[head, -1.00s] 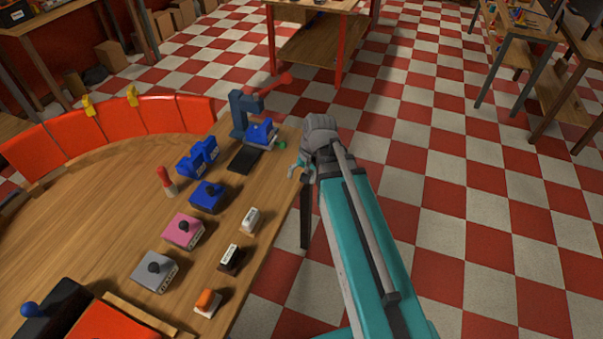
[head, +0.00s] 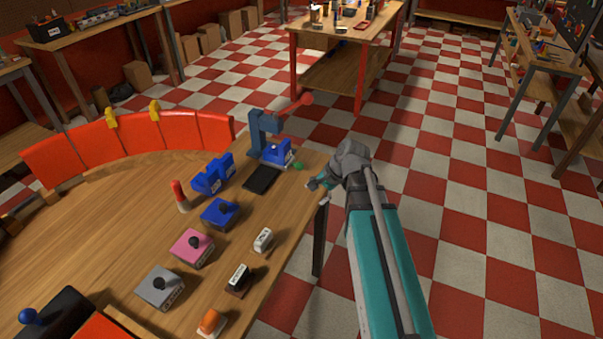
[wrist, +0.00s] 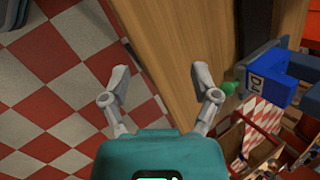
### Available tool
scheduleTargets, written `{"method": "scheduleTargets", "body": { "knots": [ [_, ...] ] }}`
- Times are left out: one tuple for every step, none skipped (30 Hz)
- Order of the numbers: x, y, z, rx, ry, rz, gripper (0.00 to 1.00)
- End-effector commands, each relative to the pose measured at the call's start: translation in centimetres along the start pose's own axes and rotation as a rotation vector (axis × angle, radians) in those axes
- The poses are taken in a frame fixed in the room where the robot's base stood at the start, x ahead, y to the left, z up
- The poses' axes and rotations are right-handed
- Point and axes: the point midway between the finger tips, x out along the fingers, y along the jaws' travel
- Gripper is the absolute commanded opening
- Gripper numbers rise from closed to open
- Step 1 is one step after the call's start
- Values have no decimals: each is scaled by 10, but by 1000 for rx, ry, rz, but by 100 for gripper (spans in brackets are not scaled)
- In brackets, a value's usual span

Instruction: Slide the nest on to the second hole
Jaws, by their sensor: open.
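A blue block that looks like the nest (head: 277,153) sits at the table's far right corner, by a blue-grey lever press (head: 262,132) with a red handle. A green knob (head: 299,166) sticks out on the side towards my gripper. My gripper (head: 317,184) is at the table's right edge, apart from the knob. In the wrist view my gripper (wrist: 160,79) is open and empty. No holes can be made out.
A black plate (head: 262,178) lies in front of the press. Blue blocks (head: 213,174), a red-tipped post (head: 179,195), pink (head: 192,247) and grey (head: 160,287) knobbed blocks and several small stamp-like pieces stand on the wooden table (head: 120,205).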

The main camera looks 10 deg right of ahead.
Motion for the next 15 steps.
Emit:
{"method": "scheduleTargets", "body": {
  "knots": [
    [8, -1, -11, 82, -11, -40, 78],
    [10, -3, -14, 135, -19, -65, 78],
    [11, -5, -20, 205, -32, -99, 78],
    [12, -7, -24, 258, -43, -123, 78],
    [13, -9, -28, 310, -55, -147, 78],
    [13, -12, -34, 380, -72, -179, 78],
    [14, -13, -38, 433, -86, -203, 78],
    [14, -15, -42, 487, -101, -226, 78],
    [14, -17, -48, 557, -122, -256, 78],
    [14, -19, -53, 609, -139, -278, 78],
    [14, -20, -58, 661, -157, -300, 78],
    [13, -22, -64, 731, -182, -329, 78],
    [13, -23, -69, 784, -204, -350, 78],
    [12, -25, -73, 836, -226, -370, 78],
    [11, -26, -80, 906, -256, -397, 78]
  ]
}}
